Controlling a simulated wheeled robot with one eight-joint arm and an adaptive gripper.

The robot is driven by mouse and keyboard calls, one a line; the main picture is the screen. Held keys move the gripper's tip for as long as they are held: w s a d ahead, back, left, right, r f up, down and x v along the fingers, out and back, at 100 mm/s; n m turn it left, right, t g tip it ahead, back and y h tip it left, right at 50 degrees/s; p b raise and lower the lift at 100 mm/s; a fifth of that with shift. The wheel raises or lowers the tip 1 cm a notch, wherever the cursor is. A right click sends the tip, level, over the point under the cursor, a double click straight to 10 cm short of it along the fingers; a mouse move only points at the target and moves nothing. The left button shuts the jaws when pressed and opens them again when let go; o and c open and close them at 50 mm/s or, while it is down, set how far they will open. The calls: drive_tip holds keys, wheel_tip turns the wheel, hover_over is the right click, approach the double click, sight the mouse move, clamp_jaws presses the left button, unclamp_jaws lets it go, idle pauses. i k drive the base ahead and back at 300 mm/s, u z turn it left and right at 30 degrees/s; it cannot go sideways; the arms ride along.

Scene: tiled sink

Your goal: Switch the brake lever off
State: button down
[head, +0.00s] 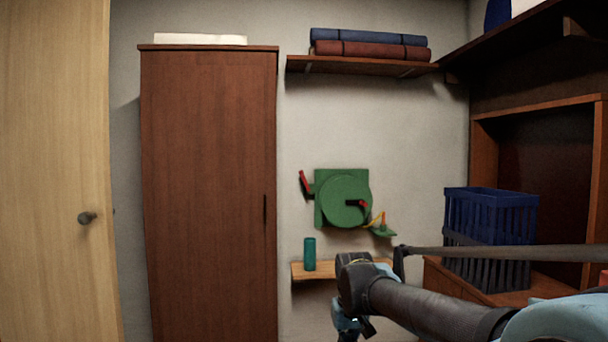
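A green wall-mounted device (343,199) with a round front hangs on the back wall. A red lever (304,182) sticks up at its left side, tilted to the left. A second, short red handle with a dark end (356,203) sits on the round front. A yellow-orange piece (377,219) stands at the lower right above a small green part (383,232). I cannot tell for sure which of these is the brake lever. My gripper (348,330) is low in the picture, below the device and apart from it. Its fingers are mostly hidden and cut off.
A small wooden shelf (300,271) with a teal cylinder (310,254) is below the device. A tall brown cabinet (208,190) stands left, a pale door (55,150) further left. A blue crate (490,205) is at right. A shelf with rolled mats (368,48) hangs above.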

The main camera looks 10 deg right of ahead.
sight(301, 172)
drive_tip(key=i, duration=1)
